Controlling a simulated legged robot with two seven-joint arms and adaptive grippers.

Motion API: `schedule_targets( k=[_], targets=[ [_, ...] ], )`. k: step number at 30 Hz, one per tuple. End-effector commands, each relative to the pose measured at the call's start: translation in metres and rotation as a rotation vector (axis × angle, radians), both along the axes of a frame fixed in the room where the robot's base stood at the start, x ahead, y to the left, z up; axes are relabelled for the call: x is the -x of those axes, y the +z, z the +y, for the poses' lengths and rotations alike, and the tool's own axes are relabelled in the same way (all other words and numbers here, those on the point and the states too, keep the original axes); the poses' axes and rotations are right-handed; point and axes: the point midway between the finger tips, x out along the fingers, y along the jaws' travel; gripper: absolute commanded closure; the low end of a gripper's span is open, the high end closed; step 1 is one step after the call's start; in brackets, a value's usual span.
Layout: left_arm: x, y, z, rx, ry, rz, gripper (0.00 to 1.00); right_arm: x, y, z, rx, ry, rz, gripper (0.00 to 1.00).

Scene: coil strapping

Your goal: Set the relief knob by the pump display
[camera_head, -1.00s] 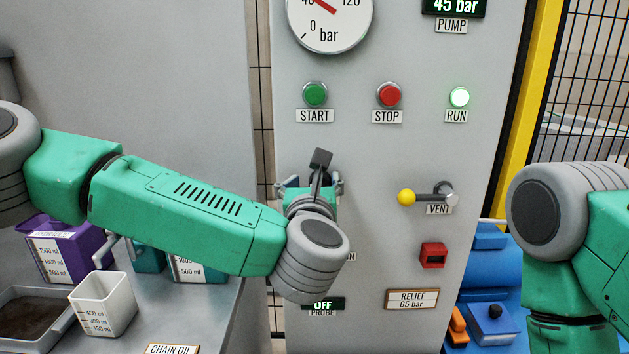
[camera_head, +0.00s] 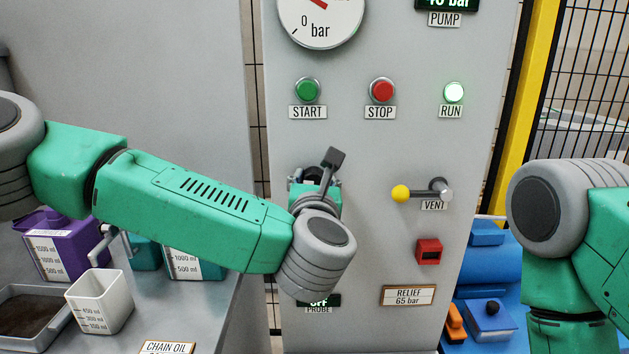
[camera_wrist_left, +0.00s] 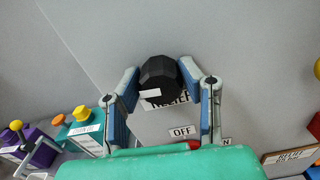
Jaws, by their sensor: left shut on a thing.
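The black faceted relief knob (camera_wrist_left: 160,78) sits on the grey panel in the left wrist view, with a white mark on its lower left edge and a partly hidden label under it. My left gripper (camera_wrist_left: 165,84) is shut on the knob, one finger on each side. In the head view my left wrist hides most of the gripper (camera_head: 315,177) and knob. The pump display (camera_head: 447,4) is cut by the top edge; its green digits seem to read in the forties of bar. My right arm shows at the right, its gripper out of view.
The yellow-tipped vent lever (camera_head: 401,194), a red switch (camera_head: 429,251) and the relief plate marked 65 bar (camera_head: 408,295) are right of my left wrist. Start (camera_head: 307,90) and stop (camera_head: 383,90) buttons are above; the run lamp (camera_head: 454,92) glows. A white cup (camera_head: 99,302) stands lower left.

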Motion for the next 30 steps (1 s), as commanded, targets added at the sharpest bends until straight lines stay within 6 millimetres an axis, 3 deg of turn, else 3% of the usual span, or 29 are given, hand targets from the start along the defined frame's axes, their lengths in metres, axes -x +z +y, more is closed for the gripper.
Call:
schedule_targets(
  k=[18,30],
  targets=[
    [0.0005,0.0042,-0.005,-0.537,-0.004,-0.009,0.96,0.0,0.0013,0.0,0.0,0.0,0.0,1.0],
    [0.0004,0.003,-0.006,-0.764,-0.004,-0.008,0.96,0.0,0.0044,-0.0001,0.0,0.0,0.0,1.0]
  ],
)
